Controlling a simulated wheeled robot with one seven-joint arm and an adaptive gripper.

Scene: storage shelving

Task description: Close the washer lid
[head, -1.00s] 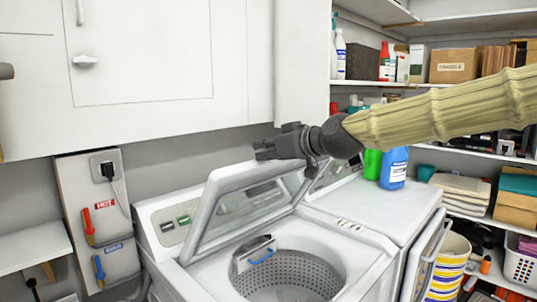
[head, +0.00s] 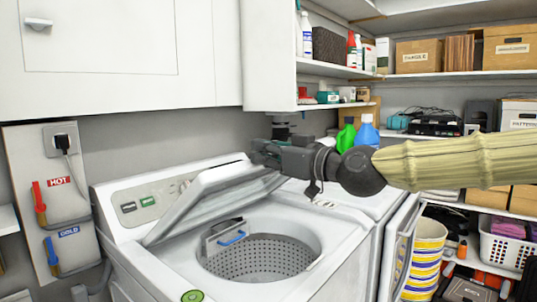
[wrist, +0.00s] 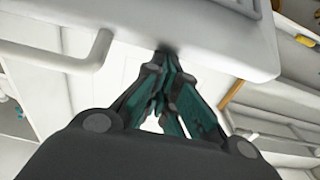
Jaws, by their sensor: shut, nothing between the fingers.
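The washer (head: 180,262) is a white top-loader, with its perforated drum (head: 262,260) showing through the opening. Its lid (head: 208,203) is partly open and slants up over the back of the opening, lower than upright. My gripper (head: 262,152) is shut and empty at the lid's raised upper edge, seemingly touching it. In the wrist view the closed fingertips (wrist: 165,62) meet a white edge (wrist: 200,42), which appears to be the lid. The exact contact is partly hidden by the fingers.
A second white machine stands right of the washer, with blue (head: 367,133) and green (head: 346,135) bottles behind my arm. Upper cabinets (head: 120,60) hang above. Shelves with boxes (head: 425,55) fill the right side. A striped bucket (head: 425,258) and a white basket (head: 503,245) stand at right.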

